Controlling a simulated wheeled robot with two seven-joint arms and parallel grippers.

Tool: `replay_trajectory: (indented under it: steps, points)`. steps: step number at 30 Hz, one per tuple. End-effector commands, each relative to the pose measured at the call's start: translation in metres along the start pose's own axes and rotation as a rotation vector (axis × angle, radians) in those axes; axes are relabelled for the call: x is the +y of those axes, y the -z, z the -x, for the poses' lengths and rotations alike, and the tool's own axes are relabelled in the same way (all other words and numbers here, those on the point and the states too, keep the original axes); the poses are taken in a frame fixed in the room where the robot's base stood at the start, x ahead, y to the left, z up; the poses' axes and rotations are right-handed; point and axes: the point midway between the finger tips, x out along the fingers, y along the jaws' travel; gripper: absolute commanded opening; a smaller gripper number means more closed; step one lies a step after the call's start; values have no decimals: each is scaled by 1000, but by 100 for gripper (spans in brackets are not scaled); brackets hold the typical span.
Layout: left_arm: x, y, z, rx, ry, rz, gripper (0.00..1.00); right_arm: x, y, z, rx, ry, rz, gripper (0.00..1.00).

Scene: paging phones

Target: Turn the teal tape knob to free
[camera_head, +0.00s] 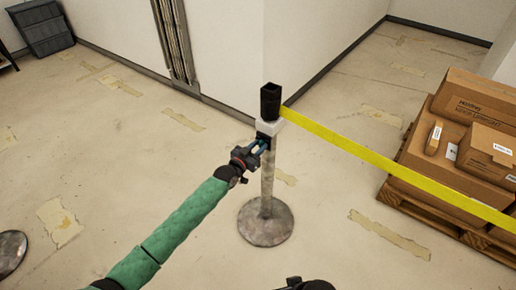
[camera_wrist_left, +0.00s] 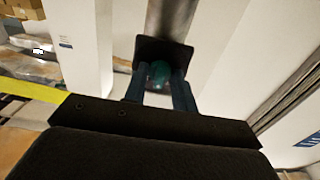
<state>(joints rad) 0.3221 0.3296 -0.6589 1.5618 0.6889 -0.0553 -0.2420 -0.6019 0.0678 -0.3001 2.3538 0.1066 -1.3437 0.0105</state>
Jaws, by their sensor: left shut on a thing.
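A metal stanchion post (camera_head: 267,185) with a black top (camera_head: 270,100) and a round base stands in the middle of the head view. A yellow tape (camera_head: 400,172) runs from its head to the right. My left gripper (camera_head: 264,143) reaches the post just below the head. In the left wrist view its two fingers (camera_wrist_left: 160,92) are closed around the teal knob (camera_wrist_left: 159,72), which sits on a dark plate (camera_wrist_left: 163,52). The knob's marking and turn angle cannot be read. Only a dark piece of my right side shows at the bottom edge.
Cardboard boxes (camera_head: 480,112) stand on a wooden pallet (camera_head: 440,222) at the right. A wall corner (camera_head: 262,60) rises behind the post. Another round base (camera_head: 10,252) is at the left edge. The floor left of the post is mostly free.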

Motion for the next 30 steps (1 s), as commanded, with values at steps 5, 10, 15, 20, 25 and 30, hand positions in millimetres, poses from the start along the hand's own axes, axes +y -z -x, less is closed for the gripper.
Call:
replay_trajectory:
  steps: [5,10,15,20,25,30]
  points:
    - [0,-2,0,-1,0,167,4,-5,-2,-6,9,12,2,36]
    - [0,-2,0,-1,0,328,4,-5,-2,-12,25,14,2,36]
    - [0,-2,1,-1,1,479,4,-1,-8,-30,28,11,-1,36]
    - [0,-2,0,-3,1,603,4,2,-10,-41,38,9,-2,36]
    - [0,-2,0,-2,1,702,4,3,-8,-47,50,7,-2,36]
    - [0,-1,0,-1,1,766,4,5,-7,-52,59,6,-1,36]
